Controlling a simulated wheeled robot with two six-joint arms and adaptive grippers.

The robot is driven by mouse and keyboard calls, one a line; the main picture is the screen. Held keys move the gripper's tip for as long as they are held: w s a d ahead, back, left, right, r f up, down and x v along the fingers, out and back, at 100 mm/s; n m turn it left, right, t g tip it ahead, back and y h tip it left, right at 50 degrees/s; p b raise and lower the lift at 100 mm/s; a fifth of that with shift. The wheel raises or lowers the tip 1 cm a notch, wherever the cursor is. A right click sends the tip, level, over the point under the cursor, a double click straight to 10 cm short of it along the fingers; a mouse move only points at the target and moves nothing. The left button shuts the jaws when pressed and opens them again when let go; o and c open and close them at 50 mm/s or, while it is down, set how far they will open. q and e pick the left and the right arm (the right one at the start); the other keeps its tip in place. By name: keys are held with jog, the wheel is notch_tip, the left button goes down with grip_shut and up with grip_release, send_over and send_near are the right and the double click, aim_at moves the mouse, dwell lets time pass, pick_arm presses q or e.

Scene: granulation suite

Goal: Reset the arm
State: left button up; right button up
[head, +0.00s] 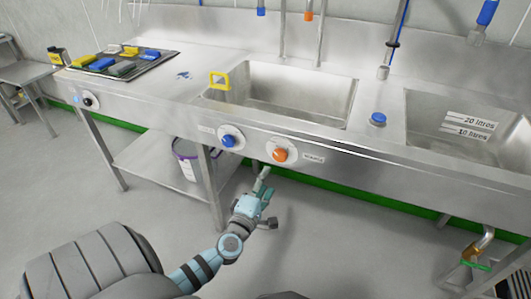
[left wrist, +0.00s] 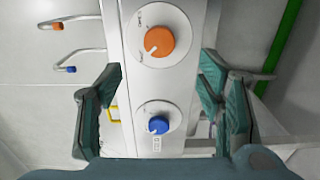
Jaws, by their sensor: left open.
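My left gripper (head: 267,190) is in front of the steel sink unit, low and just below the orange knob (head: 280,155). In the left wrist view my left gripper (left wrist: 160,95) is open, with its fingers wide apart and nothing between them. The orange knob (left wrist: 158,41) and the blue knob (left wrist: 158,125) on the front panel show between and beyond the fingers. The blue knob also shows in the head view (head: 228,141), left of the orange one. My right gripper is in neither view.
The sink unit (head: 150,101) has a left basin (head: 290,90) and a right basin (head: 465,135) with litre marks. A tray (head: 152,62) with coloured blocks lies at its left. A bucket (head: 187,160) stands on the lower shelf. The floor (head: 90,215) in front is clear.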

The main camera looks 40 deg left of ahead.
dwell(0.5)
pick_arm(q)
jog(key=s+d+f+m+g+h+p, duration=0.1)
jog(key=s+d+f+m+g+h, duration=0.1)
jog(key=s+f+m, duration=0.45)
jog(key=s+d+f+m+g+h+p, duration=0.1)
jog(key=f+m+g, duration=0.25)
jog(key=f, duration=0.65)
jog(key=s+d+f+m+g+h+p, duration=0.1)
jog(key=s+d+f+m+g+h, duration=0.1)
jog(key=s+f+m, duration=0.35)
jog(key=s+d+f+m+g+p, duration=0.1)
jog(key=s+d+f+m+g, duration=0.1)
jog(key=s, duration=0.6)
jog(key=s+d+f+m+g+p, duration=0.2)
jog(key=s+f, duration=0.3)
jog(key=s, duration=0.4)
jog(key=s+d+f+m+g+p, duration=0.1)
jog(key=s+d+f+m+g, duration=0.1)
jog(key=s, duration=0.7)
notch_tip(320, 180, down, 2)
jog(key=shift+s+d+f+m+g+p, duration=0.1)
jog(key=shift+s+d+m+g+p, duration=0.25)
jog(key=shift+g, duration=0.8)
jog(key=shift+w+a, duration=0.15)
jog(key=shift+w, duration=0.05)
